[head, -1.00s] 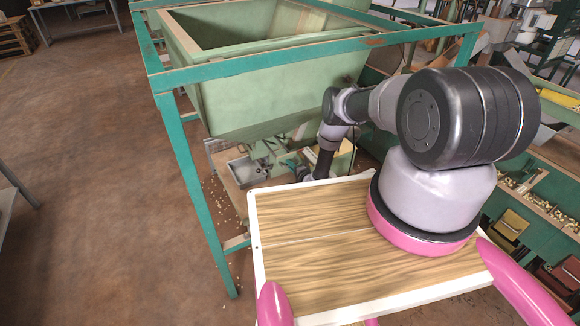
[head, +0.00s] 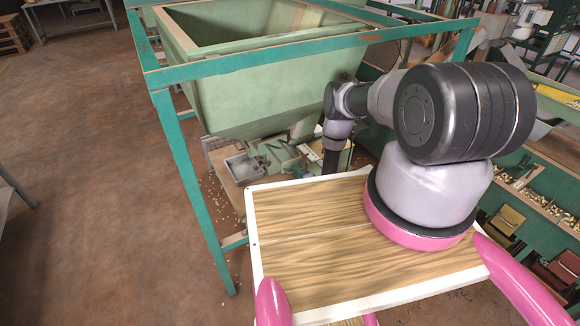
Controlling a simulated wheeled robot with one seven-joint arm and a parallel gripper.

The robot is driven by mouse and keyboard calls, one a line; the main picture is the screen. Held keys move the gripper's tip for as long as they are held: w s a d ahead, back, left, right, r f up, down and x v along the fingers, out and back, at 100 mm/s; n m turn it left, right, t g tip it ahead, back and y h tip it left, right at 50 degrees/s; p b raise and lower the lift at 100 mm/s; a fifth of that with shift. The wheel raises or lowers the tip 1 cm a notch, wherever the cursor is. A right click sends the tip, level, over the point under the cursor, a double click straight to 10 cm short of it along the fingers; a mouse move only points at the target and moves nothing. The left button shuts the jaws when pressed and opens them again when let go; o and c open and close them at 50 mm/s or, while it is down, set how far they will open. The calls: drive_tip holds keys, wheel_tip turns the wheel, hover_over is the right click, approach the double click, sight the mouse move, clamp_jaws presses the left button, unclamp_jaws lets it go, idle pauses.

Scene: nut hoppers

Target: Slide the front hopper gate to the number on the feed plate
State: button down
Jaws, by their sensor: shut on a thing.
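The front hopper (head: 270,85) is a pale green, open-topped bin in a teal frame. Under its outlet are grey and green metal parts (head: 262,160), small and partly in shadow. I cannot make out the gate, the feed plate or any number among them. A small grey metal tray (head: 244,167) sits to their left. My arm reaches down just right of these parts. Its lower end passes behind the far edge of my own wooden top, so my gripper and whatever is in it are hidden.
The teal frame's front leg (head: 190,190) stands left of the outlet, with its top rail (head: 300,52) above. Spilled nuts (head: 222,205) lie on the floor by the leg. Nut-filled bins (head: 545,205) stand at the right. The brown floor (head: 85,180) at left is clear.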

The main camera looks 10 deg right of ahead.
drive_tip(key=shift+s+d, duration=0.1)
drive_tip(key=shift+s, duration=0.2)
drive_tip(key=c, duration=0.9)
unclamp_jaws()
drive_tip(key=v, duration=1)
drive_tip(key=shift+s+d+r, duration=0.1)
drive_tip(key=shift+s+d, duration=0.05)
drive_tip(key=shift+s, duration=0.2)
